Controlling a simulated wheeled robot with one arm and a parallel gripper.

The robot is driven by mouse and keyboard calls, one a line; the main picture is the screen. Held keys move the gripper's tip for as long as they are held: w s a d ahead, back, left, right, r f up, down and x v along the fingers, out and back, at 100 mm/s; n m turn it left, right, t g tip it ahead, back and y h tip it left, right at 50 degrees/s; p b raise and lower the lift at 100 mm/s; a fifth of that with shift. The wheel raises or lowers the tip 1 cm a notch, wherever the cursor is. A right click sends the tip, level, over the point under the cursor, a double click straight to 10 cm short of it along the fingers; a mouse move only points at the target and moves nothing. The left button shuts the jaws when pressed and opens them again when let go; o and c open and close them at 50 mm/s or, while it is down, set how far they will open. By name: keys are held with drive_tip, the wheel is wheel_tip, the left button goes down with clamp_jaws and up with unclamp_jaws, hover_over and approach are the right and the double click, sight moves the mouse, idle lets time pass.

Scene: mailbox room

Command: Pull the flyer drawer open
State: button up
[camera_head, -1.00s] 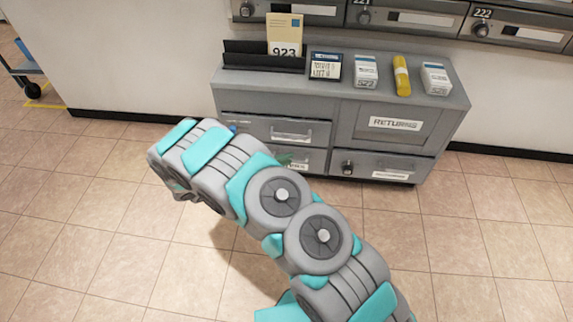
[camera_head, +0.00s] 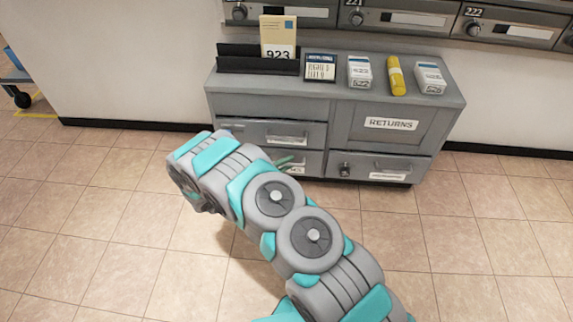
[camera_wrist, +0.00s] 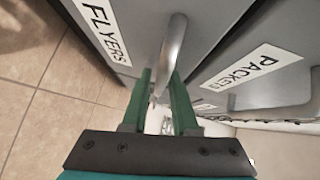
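The flyer drawer is the lower left drawer of the grey cabinet. Its front, with a FLYERS label (camera_wrist: 103,28), fills the upper left of the wrist view, and its metal handle (camera_wrist: 174,45) runs down the middle. In the head view the drawer (camera_head: 313,163) is partly hidden behind my arm and looks closed. My gripper (camera_wrist: 161,76) has its green fingers on either side of the handle. They look open, with narrow gaps; firm contact cannot be made out. In the head view only a green fingertip shows past my arm.
The PACKETS drawer (camera_wrist: 255,65) lies beside it, with its own handle. The RETURNS door (camera_head: 391,123) and a lower right drawer (camera_head: 376,167) are at the right. Tiled floor in front is clear.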

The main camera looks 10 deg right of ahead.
clamp_jaws()
idle(1.5)
